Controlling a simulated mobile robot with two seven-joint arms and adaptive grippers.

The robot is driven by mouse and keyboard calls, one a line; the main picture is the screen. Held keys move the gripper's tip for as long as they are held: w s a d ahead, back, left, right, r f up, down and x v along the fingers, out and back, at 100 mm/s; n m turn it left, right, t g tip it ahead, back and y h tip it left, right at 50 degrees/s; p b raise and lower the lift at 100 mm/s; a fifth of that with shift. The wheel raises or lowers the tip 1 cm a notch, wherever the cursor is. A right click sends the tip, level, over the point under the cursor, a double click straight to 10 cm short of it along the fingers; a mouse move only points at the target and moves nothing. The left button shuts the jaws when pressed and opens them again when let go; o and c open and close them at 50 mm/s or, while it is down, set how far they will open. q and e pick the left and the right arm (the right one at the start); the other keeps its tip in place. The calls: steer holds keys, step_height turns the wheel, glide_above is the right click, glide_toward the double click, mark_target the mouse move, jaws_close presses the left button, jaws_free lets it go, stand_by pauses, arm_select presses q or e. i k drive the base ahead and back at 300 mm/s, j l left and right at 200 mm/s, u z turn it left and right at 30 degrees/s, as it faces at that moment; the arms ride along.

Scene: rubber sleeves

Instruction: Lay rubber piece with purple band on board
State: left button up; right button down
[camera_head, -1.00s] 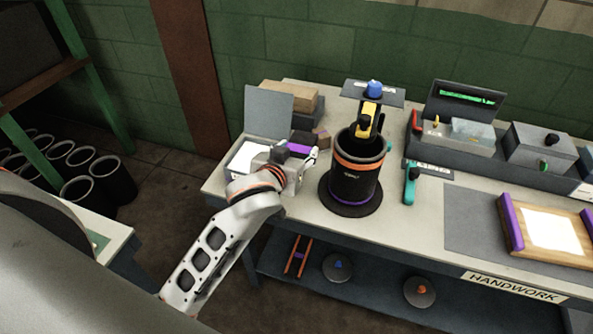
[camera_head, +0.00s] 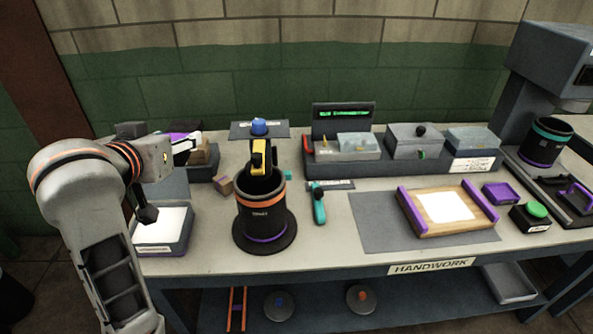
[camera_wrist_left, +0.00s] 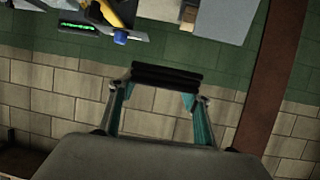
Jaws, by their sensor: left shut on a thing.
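My left gripper (camera_head: 186,147) is raised over the left end of the bench, above an open grey box with a white inside (camera_head: 162,228). It is shut on a dark rubber piece with a purple band (camera_head: 178,135), partly hidden by the fingers and wrist. In the left wrist view the piece is a black bar (camera_wrist_left: 166,76) across the tips of the teal fingers; no purple shows there. The wooden board (camera_head: 432,228) with purple side rails and a white sheet lies on a grey mat at the right, well apart from the gripper. My right gripper is not in view.
A black cylinder with orange and purple bands (camera_head: 261,215) stands on a round base between gripper and board. A teal-handled tool (camera_head: 319,205) lies beside it. A grey tray of boxes (camera_head: 400,163) lines the back. The grey mat (camera_head: 372,222) has bare room left of the board.

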mark_target(436, 206)
steer(key=z, duration=1.1)
steer(key=l+z, duration=0.2)
steer(key=l, duration=0.15)
steer(key=i+l+z, duration=0.2)
steer(key=i+l, duration=0.1)
steer(key=l, duration=0.6)
steer(key=i, duration=0.05)
